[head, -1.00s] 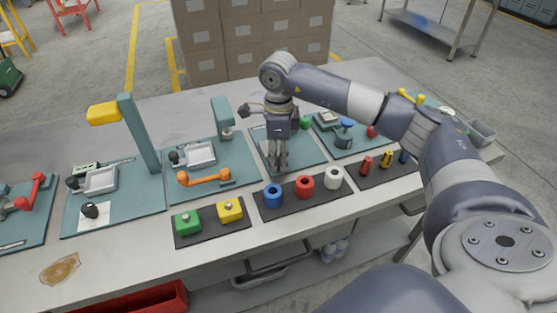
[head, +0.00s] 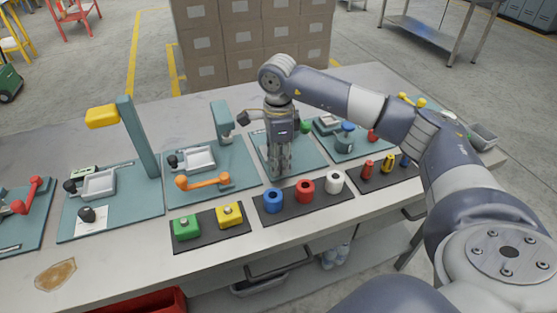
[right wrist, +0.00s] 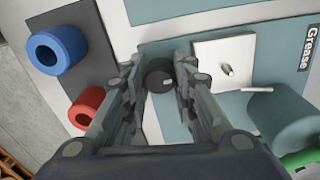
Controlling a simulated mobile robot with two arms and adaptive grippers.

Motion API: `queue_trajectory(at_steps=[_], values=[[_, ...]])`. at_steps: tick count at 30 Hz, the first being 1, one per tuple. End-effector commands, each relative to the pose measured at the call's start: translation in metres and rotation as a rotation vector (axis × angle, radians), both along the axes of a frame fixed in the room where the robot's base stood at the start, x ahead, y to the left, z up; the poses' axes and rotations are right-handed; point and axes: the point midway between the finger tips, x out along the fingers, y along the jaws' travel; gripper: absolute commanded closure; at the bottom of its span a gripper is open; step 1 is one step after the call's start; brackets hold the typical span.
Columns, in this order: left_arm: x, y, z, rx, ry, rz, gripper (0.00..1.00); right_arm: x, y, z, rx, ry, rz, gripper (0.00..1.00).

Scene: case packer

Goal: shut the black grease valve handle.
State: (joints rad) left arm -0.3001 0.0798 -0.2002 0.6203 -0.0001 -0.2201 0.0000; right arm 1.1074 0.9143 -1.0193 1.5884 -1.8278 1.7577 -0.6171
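My right gripper (head: 278,172) points down over the teal plate of the grease station (head: 307,160). The right wrist view shows a "Grease" label (right wrist: 306,50) on that plate. A round black knob (right wrist: 160,75), which looks like the end of the grease valve handle, shows between the fingertips of the right gripper (right wrist: 160,68). The fingers stand apart on either side of it; I cannot tell whether they touch it. The rest of the handle is hidden. A white square plate (right wrist: 215,55) with a small pin lies beside it. My left gripper is out of view.
A dark mat (head: 262,213) in front holds blue (head: 272,201), red (head: 305,191) and white (head: 335,182) cylinders. An orange lever (head: 205,182) lies on the plate to the left. A teal post (head: 222,120) stands left of my gripper.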

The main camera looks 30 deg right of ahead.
Motion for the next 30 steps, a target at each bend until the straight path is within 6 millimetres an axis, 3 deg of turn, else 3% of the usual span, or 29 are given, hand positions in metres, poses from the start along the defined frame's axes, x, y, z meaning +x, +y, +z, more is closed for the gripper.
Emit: queue_trajectory(at_steps=[1, 3, 12, 16, 30], values=[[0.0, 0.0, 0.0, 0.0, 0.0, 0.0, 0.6, 0.001, -0.001, 0.001, 0.0, -0.003, -0.001, 0.64], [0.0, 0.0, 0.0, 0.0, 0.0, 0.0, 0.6, 0.001, -0.001, 0.001, 0.0, -0.003, -0.001, 0.54], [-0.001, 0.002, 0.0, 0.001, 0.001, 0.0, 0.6, 0.0, 0.0, 0.001, 0.0, -0.001, -0.001, 0.54], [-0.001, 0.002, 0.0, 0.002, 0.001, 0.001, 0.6, 0.001, 0.0, 0.01, 0.0, -0.003, -0.001, 0.54], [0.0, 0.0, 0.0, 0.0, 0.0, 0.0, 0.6, 0.003, -0.001, 0.101, 0.0, -0.004, -0.001, 0.54]])
